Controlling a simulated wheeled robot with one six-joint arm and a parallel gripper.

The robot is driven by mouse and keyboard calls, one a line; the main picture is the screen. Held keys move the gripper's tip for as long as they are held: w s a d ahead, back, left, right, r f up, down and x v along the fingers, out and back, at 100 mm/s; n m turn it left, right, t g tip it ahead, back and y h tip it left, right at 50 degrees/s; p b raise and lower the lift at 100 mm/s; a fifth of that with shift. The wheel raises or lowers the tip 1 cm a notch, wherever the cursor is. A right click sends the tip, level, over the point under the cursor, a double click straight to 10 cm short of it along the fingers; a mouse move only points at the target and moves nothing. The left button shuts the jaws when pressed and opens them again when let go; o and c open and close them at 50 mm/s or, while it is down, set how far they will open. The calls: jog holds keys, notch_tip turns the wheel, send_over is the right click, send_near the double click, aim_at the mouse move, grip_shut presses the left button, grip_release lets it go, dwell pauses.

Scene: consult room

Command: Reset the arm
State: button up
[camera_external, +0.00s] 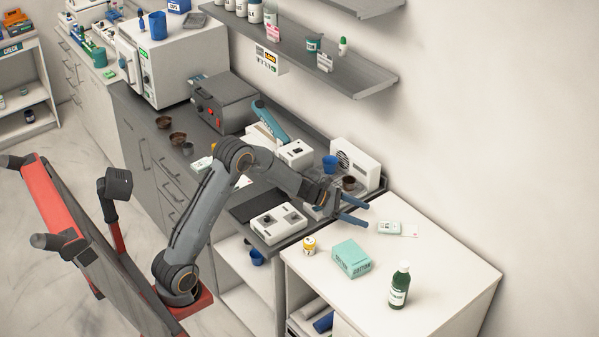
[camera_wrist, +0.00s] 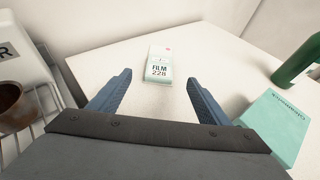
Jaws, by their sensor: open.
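A small white and green box marked "FILM 228" (camera_wrist: 159,66) lies beyond the fingertips on the white top. This film box (camera_external: 389,227) also shows in the external view, to the right of the fingers and apart from them. My arm is stretched out from its base, bent at the elbow.
A teal box (camera_external: 351,258), a dark green bottle (camera_external: 399,285) and a small yellow-labelled jar (camera_external: 309,245) stand on the white top. A brown cup (camera_wrist: 14,104) stands at the left of the wrist view. A shelf (camera_external: 320,62) hangs on the wall above the grey counter.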

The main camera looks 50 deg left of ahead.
jog(key=shift+s+a+r, duration=0.1)
jog(key=shift+s+a, duration=0.05)
jog(key=shift+s, duration=0.05)
dwell(0.3)
